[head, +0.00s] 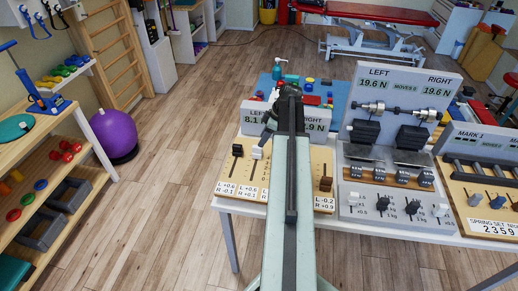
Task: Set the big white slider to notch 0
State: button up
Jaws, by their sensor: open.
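The big white slider (257,152) is a white block knob on the wooden slider board (243,193), just left of my arm. Marks run beside its slot, but they are too small to read its notch. A black slider (237,150) is to its left, and a brown slider (325,184) is at the board's right side. My gripper (284,105) is at the far end of my raised arm, in front of the board's display, and looks apart from the white knob. It is open and appears empty. My arm hides the middle of the board.
A grey balance panel (405,85) with small knobs stands close on the right, with a spring board (480,210) beyond it. A blue mat (335,90) with small items lies behind. A shelf (60,150) and purple ball (114,133) are left; open floor lies between.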

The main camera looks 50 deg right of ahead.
aim_at(257, 152)
jog(key=b+x, duration=0.4)
jog(key=x, duration=0.2)
jog(key=shift+s, duration=0.1)
jog(key=shift+r, duration=0.1)
grip_shut()
dwell(1.0)
